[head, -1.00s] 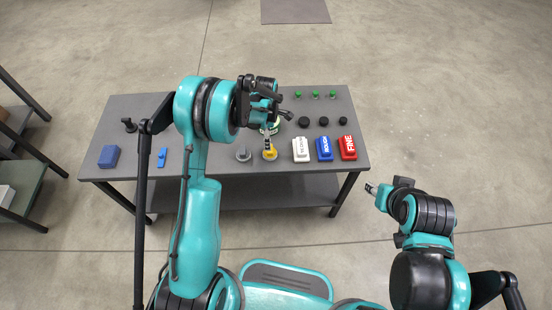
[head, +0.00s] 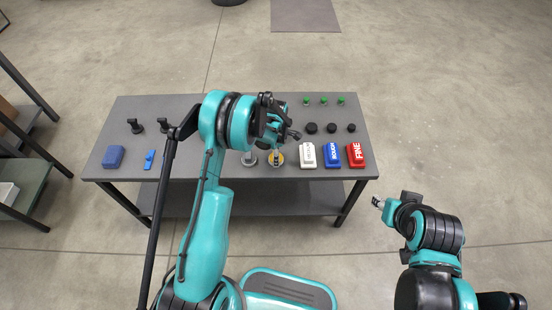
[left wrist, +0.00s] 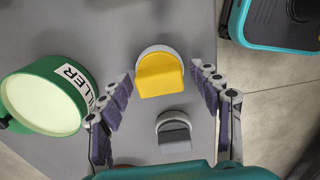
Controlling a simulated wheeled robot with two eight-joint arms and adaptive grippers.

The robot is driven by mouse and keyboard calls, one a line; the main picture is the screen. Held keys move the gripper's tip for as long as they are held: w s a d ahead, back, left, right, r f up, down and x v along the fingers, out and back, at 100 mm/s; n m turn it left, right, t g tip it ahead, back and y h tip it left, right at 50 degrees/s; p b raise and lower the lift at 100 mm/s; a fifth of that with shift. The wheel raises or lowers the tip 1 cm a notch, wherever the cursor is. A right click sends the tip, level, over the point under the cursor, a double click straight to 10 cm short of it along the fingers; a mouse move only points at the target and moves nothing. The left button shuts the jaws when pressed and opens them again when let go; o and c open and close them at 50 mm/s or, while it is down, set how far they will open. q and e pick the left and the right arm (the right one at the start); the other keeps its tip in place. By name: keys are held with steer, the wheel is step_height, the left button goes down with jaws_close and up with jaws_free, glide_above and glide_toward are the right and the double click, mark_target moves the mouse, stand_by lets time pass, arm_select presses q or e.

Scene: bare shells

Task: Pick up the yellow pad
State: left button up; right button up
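In the left wrist view the yellow pad (left wrist: 160,75) has a rounded yellow top on a pale base. My left gripper (left wrist: 162,73) is open there, with one finger to each side of the pad and gaps between. Nothing is in its grasp. My right gripper (head: 377,202) is off the table at the right; its small fingers do not show whether it is open.
A grey pad (left wrist: 173,134) stands close to the yellow one. A green can labelled FILLER (left wrist: 70,72) is beside the left finger. White (head: 307,156), blue (head: 333,155) and red (head: 355,155) blocks stand to the right. Black discs (head: 331,128) lie behind them.

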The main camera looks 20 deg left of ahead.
arm_select(q)
steer(key=c, duration=0.8)
steer(key=shift+o, duration=0.2)
steer(key=shift+r, duration=0.4)
steer(key=r, duration=0.1)
steer(key=r+p, duration=0.2)
steer(key=r, duration=0.1)
steer(key=shift+w+d, duration=0.1)
steer(key=shift+d, duration=0.15)
steer(key=w+d+r+p, duration=0.2)
steer(key=d+r, duration=0.4)
steer(key=d, duration=0.4)
steer(key=shift+w+d, duration=0.4)
steer(key=shift+r, duration=0.1)
